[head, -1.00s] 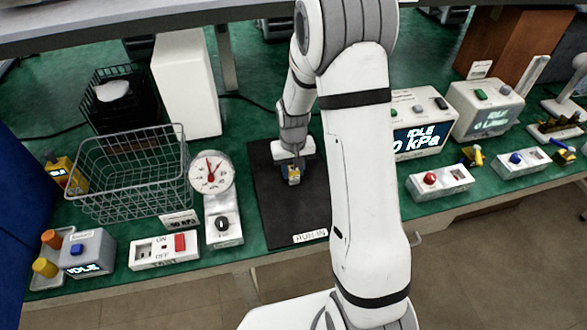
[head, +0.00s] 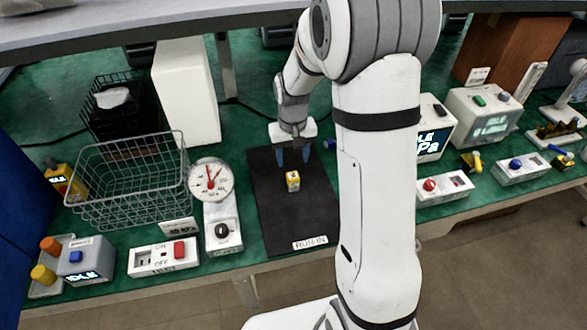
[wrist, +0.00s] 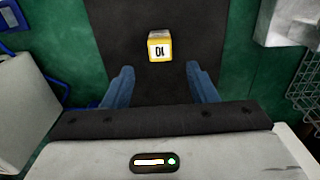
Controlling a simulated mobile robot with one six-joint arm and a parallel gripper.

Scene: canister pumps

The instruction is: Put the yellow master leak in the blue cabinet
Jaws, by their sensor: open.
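A small yellow block with a white label (head: 293,181) stands on the black RUN-IN mat (head: 285,225). In the wrist view the yellow block (wrist: 160,47) shows a white face with dark marks. I cannot tell for sure whether it is the master leak. My gripper (head: 294,157) is open and empty, with blue fingers, just beyond the block in the head view. In the wrist view my gripper's fingertips (wrist: 160,72) are apart and the block lies clear of them. A dark blue panel (head: 28,150) at the far left may be the blue cabinet.
A wire basket (head: 130,185) and a round dial gauge (head: 211,180) stand left of the mat. Another yellow device (head: 62,180) sits beside the basket. Display boxes and button boxes (head: 445,187) line the bench at right. A shelf (head: 150,22) runs above.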

